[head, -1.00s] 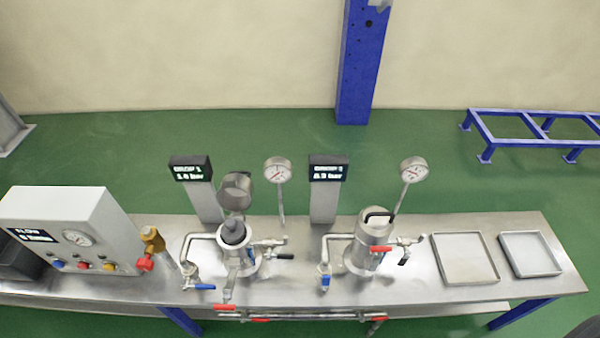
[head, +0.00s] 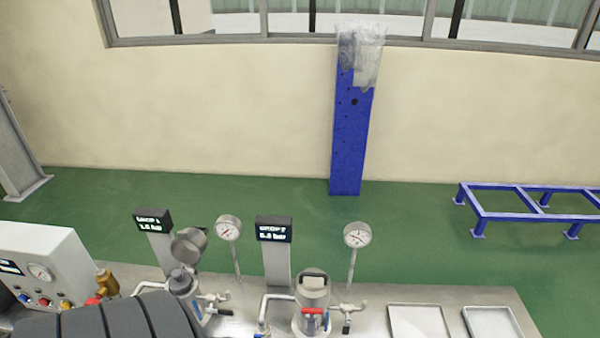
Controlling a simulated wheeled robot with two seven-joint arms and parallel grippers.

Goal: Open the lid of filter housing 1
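Filter housing 1 (head: 198,308) stands on the bench at the left, below the left display post. Its round metal lid (head: 189,244) is swung up and back on its hinge. A grey filter top (head: 182,281) shows in the open mouth. My dark grey ribbed arm (head: 120,322) covers the bench in front and to the left, and the lower part of the housing is partly cut off. Neither gripper is in view. A second housing (head: 313,292) stands to the right with its lid down, a black handle on top and a red lever in front.
A left display (head: 153,220) and a right display (head: 274,229) stand behind the housings, with gauges (head: 228,228) (head: 357,235) on thin stems. A control box (head: 45,262) and brass valve (head: 107,283) are at the left. Two shallow trays (head: 390,318) (head: 467,320) lie at the right.

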